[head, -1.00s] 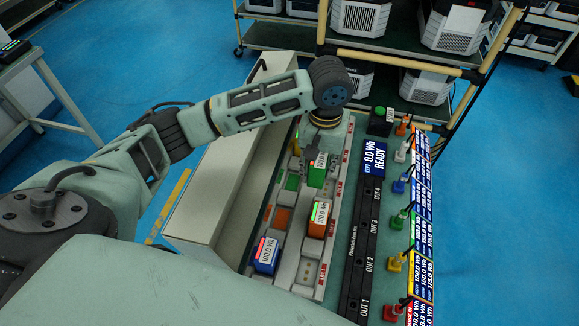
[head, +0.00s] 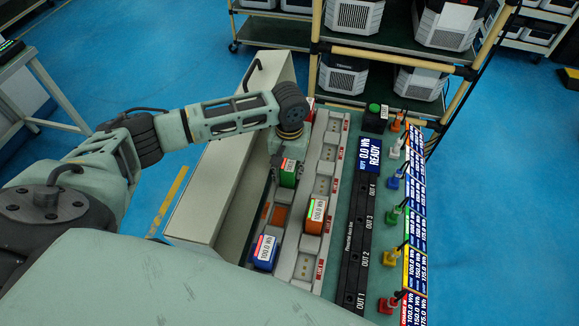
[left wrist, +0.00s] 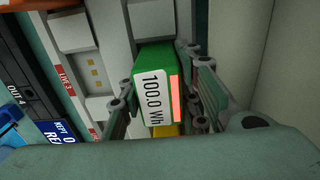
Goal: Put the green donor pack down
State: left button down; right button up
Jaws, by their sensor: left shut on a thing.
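The green donor pack (head: 289,173) has a white label and shows at the left column of bays in the head view. In the left wrist view the green pack (left wrist: 150,60) shows its "100.0 Wh" label and a red bar. My left gripper (head: 284,160) is shut on it, with a finger on either side of the pack. I cannot tell whether the pack's underside touches the bay floor. My right gripper is not in view.
An orange pack (head: 316,212) and a blue pack (head: 265,252) stand in nearby bays. An orange bay pad (head: 279,217) is bare. A long beige wall (head: 215,165) runs left of the bays. The black OUT strip (head: 359,240) and coloured plugs lie right.

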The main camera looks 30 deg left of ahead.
pick_arm(q)
jog(key=c, duration=1.3)
grip_release()
notch_tip(320, 180, up, 12)
jog(key=shift+d+r+b, duration=0.1)
jog(key=shift+b, duration=0.75)
